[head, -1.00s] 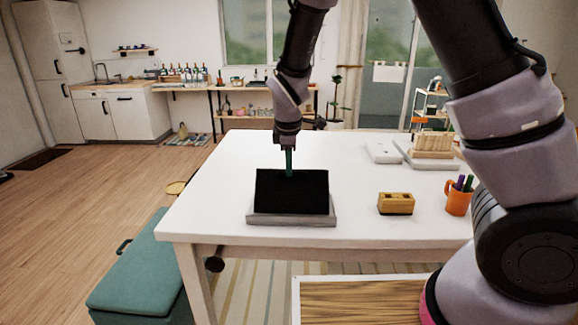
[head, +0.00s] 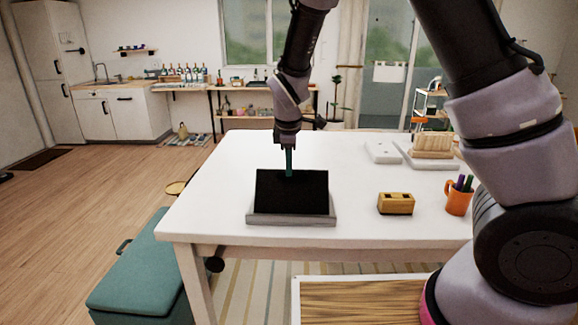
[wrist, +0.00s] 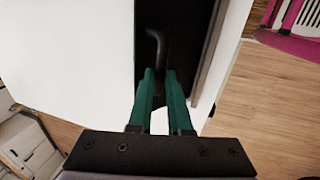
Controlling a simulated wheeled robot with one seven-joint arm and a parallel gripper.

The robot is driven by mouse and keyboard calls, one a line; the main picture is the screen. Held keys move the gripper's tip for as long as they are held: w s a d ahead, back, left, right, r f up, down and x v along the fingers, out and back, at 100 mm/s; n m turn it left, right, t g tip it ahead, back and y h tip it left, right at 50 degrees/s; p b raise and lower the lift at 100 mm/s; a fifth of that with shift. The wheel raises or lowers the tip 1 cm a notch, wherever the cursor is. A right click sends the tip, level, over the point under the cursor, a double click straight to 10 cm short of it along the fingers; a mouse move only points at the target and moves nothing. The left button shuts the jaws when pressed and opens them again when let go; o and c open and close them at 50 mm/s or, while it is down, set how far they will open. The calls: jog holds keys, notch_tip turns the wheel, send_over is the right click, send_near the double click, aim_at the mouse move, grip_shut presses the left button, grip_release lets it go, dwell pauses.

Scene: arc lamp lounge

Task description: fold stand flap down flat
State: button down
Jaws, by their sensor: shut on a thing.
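The stand has a grey base (head: 290,219) on the white table. Its black flap (head: 292,192) stands tilted up from the base, with its broad face toward the head camera. My gripper (head: 289,172) points down at the flap's upper edge, its green fingers shut there. In the wrist view my gripper (wrist: 161,78) has its two green fingers close about a dark bent bar (wrist: 157,46) that shows against the black flap (wrist: 192,35). The exact contact between fingertips and bar is hard to see.
White items and a wooden rack (head: 432,145) are at the back right. The white table (head: 220,170) is clear left of the stand. A teal bench (head: 138,272) stands below left.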

jog(key=shift+w+d+f+g, duration=0.1)
jog(key=shift+w+f+g, duration=0.15)
jog(key=shift+w+g, duration=0.3)
jog(key=shift+w+f+g, duration=0.25)
jog(key=shift+w+g, duration=0.1)
jog(key=shift+w, duration=0.3)
jog(key=w+f+g, duration=0.3)
jog(key=w, duration=0.1)
jog(key=shift+w+f+g, duration=0.3)
jog(key=shift+f+g, duration=0.1)
jog(key=shift+w+f, duration=0.45)
jog(key=shift+f, duration=0.15)
jog(key=shift+w+f, duration=0.4)
jog(key=shift+f, duration=0.2)
jog(key=shift+w+d+f, duration=0.1)
jog(key=shift+w+f, duration=0.1)
jog(key=shift+f, duration=0.45)
jog(key=c, duration=0.8)
grip_release()
jog(key=shift+f, duration=0.1)
jog(key=shift+c, duration=0.2)
jog(key=shift+r, duration=0.2)
jog(key=v, duration=1)
jog(key=shift+r, duration=0.3)
